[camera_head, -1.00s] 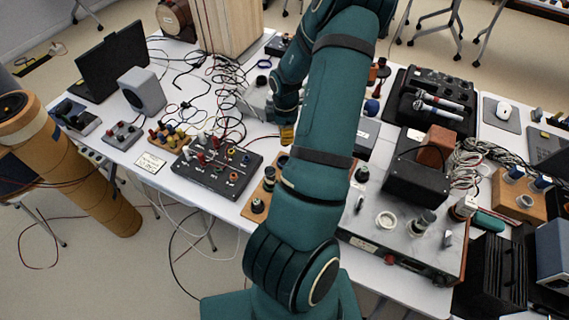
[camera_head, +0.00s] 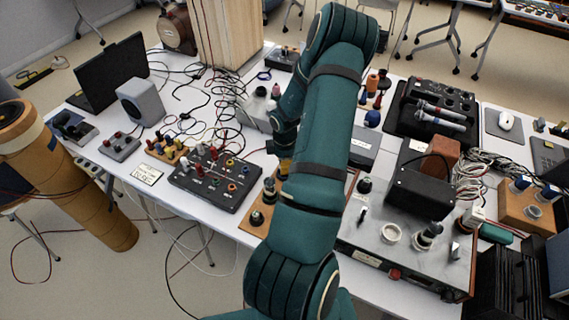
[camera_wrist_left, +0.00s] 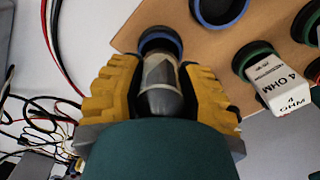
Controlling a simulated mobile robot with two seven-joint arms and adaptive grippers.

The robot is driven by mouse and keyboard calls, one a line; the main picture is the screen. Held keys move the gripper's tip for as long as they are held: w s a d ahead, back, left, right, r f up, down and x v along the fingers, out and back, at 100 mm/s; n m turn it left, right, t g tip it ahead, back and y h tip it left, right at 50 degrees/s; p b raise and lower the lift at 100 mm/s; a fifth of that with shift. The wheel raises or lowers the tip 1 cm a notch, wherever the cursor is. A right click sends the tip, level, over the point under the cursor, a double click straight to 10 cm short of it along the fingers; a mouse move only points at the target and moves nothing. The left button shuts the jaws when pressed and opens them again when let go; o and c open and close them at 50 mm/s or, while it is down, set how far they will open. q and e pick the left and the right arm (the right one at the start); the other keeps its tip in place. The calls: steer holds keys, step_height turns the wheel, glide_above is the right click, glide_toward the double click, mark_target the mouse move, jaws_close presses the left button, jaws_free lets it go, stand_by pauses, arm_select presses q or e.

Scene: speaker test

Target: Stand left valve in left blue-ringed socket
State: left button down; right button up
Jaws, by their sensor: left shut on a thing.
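My left gripper (camera_wrist_left: 160,95), with yellow ribbed fingers, is shut on a grey, rounded valve (camera_wrist_left: 162,92) with a pale band. The valve's far end overlaps a blue-ringed socket (camera_wrist_left: 160,36) on a tan wooden board (camera_wrist_left: 192,48); I cannot tell whether it is seated in it. A second blue-ringed socket (camera_wrist_left: 222,10) lies to the right at the top edge. In the head view the left gripper (camera_head: 284,166) is over the board's far part, and my arm hides much of the board and the valve. My right gripper is not in view.
Green-ringed sockets are at the right of the board; one holds a white block (camera_wrist_left: 280,82) marked 4 OHM. A black terminal box (camera_head: 215,180) stands left of the board, a grey-topped unit (camera_head: 400,250) right of it. Loose cables (camera_head: 205,100) lie behind.

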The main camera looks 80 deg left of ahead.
arm_select(q)
steer(key=shift+f+b, duration=0.3)
steer(key=shift+f, duration=0.05)
steer(key=c, duration=0.6)
jaws_free()
steer(key=shift+r, duration=0.1)
steer(key=shift+r+p, duration=0.45)
steer(key=shift+r, duration=0.05)
step_height(320, 180, up, 12)
steer(key=p, duration=0.3)
steer(key=shift+f, duration=0.2)
steer(key=shift+d+f, duration=0.1)
